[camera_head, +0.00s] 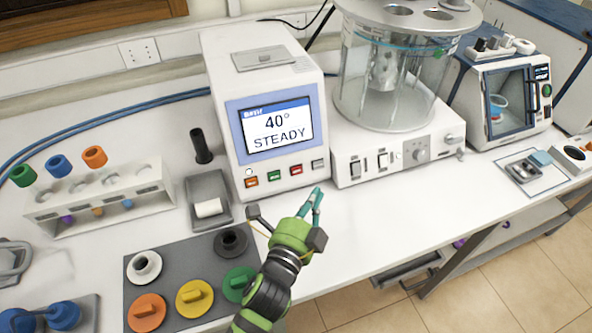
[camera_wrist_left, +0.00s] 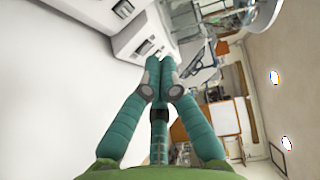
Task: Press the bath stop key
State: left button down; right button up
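The bath unit is a white box (camera_head: 222,120) with a blue-framed screen (camera_head: 277,128) reading 40° STEADY. Below the screen is a row of small keys: an orange key (camera_head: 251,182), a green key (camera_head: 274,176), a red key (camera_head: 296,170) and a grey key (camera_head: 318,164). Their labels are too small to read, so I cannot tell which is marked stop. My left gripper (camera_head: 316,194) is in front of the unit's lower right corner, below the grey key and apart from the keys. Its teal fingers are together and empty, also in the left wrist view (camera_wrist_left: 161,66). My right gripper is out of view.
A glass bath (camera_head: 385,85) on a white base with switches stands right of the unit. A grey mat with coloured caps (camera_head: 195,298) lies below left, near my left arm. A tube rack (camera_head: 100,200) is at left. The bench front to the right is clear.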

aim_at(297, 171)
pick_arm(q)
jog(key=w+a+f+b, duration=0.1)
jog(key=w, duration=0.1)
jog(key=w+f, duration=0.1)
jog(key=w, duration=0.1)
jog(key=w+a+f+b, duration=0.1)
jog(key=w, duration=0.1)
jog(key=shift+w+a+b, duration=0.25)
jog(key=shift+a+b, duration=0.05)
jog(key=shift+a, duration=0.05)
jog(key=shift+w+a+f, duration=0.15)
jog(key=shift+w+a, duration=0.1)
jog(key=shift+w, duration=0.4)
dwell(0.9)
jog(key=shift+w+a+f, duration=0.15)
jog(key=shift+w, duration=0.2)
jog(key=shift+w+a+f, duration=0.1)
jog(key=shift+w+a, duration=0.05)
jog(key=shift+w, duration=0.15)
dwell(0.6)
jog(key=shift+s, duration=0.15)
jog(key=shift+s+d+r, duration=0.3)
jog(key=shift+s, duration=0.3)
